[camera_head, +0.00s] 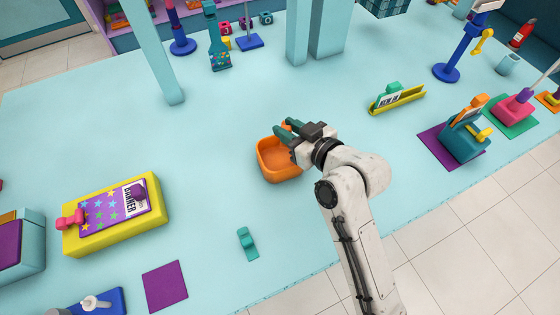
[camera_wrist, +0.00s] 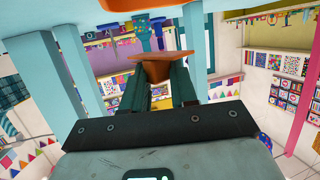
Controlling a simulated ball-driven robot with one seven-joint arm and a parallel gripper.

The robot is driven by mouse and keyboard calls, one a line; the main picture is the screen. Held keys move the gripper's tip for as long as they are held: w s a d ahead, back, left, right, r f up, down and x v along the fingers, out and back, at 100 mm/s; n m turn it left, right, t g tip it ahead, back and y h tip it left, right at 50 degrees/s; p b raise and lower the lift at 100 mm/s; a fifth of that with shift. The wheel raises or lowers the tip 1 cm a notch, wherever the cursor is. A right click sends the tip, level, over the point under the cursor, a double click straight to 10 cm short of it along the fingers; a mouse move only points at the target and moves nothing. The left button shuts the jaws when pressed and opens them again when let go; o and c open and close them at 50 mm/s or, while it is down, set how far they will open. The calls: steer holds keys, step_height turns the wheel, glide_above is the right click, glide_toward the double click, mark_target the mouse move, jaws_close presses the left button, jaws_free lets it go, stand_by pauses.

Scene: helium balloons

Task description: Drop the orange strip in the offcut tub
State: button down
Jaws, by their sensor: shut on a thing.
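The orange strip (camera_wrist: 158,68) is pinched between my gripper's dark green fingertips in the wrist view. A small orange piece of it (camera_head: 287,125) shows beside the fingers in the head view. My gripper (camera_head: 286,131) is shut on the strip and is over the far right part of the orange tub. The orange tub (camera_head: 268,172), open at the top, stands on the pale blue table. My gripper and wrist hide its right side. I cannot tell the exact height of the strip above the rim.
A teal tape-like piece (camera_head: 248,244) and a purple square (camera_head: 165,286) lie nearer on the table. A yellow block (camera_head: 115,230) is at left. A yellow tray (camera_head: 398,101) is at right. Pale blue posts (camera_head: 298,30) rise behind; the table left of the tub is clear.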

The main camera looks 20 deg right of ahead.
steer(key=c, duration=0.8)
jaws_free()
steer(key=shift+s, duration=0.1)
steer(key=b+v, duration=0.2)
steer(key=v, duration=0.8)
steer(key=shift+s, duration=0.25)
steer(key=shift+d+r, duration=0.1)
steer(key=shift+r, duration=0.05)
